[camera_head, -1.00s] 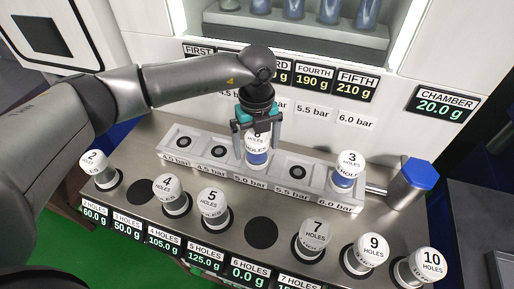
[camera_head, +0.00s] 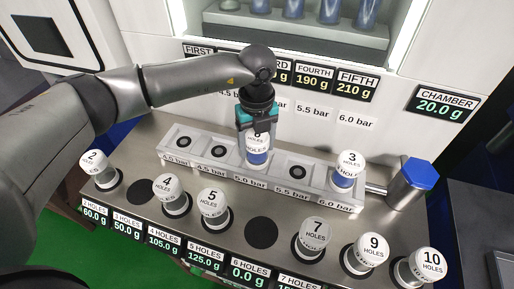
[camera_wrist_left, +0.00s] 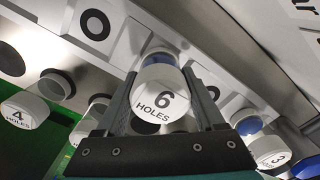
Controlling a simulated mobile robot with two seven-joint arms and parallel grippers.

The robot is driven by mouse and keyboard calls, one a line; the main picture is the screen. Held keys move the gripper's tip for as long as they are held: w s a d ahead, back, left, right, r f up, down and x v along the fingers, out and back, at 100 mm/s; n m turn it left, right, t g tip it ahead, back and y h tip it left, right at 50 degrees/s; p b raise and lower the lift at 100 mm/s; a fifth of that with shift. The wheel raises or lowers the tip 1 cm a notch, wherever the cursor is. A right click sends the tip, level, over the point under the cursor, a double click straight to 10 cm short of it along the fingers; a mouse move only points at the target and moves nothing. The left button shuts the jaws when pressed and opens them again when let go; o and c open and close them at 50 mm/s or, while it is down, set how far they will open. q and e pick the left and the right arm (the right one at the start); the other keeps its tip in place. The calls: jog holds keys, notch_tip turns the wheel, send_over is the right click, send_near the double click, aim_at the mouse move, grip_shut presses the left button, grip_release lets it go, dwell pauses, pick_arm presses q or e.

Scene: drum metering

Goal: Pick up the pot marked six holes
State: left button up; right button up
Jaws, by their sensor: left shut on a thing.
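The pot marked 6 holes (camera_head: 257,156), white with a blue band, stands upright in the middle slot of the grey rail (camera_head: 218,174), above the 5.0 bar label. Its top reads "6 HOLES" in the left wrist view (camera_wrist_left: 160,100). My left gripper (camera_head: 257,127) comes from above with its fingers shut on the two sides of this pot. The fingers hide part of its lid in the head view. The pot still appears to be down in its slot. My right gripper is not in view.
The pot marked 3 (camera_head: 347,166) stands in the right end slot of the rail. Pots 2 (camera_head: 97,162), 4 (camera_head: 169,190), 5 (camera_head: 212,203), 7 (camera_head: 315,235), 9 (camera_head: 370,249) and 10 (camera_head: 427,265) stand along the front. A blue-capped post (camera_head: 412,182) is at right.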

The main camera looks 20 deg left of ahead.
pick_arm(q)
grip_shut()
jog(key=shift+r, duration=0.15)
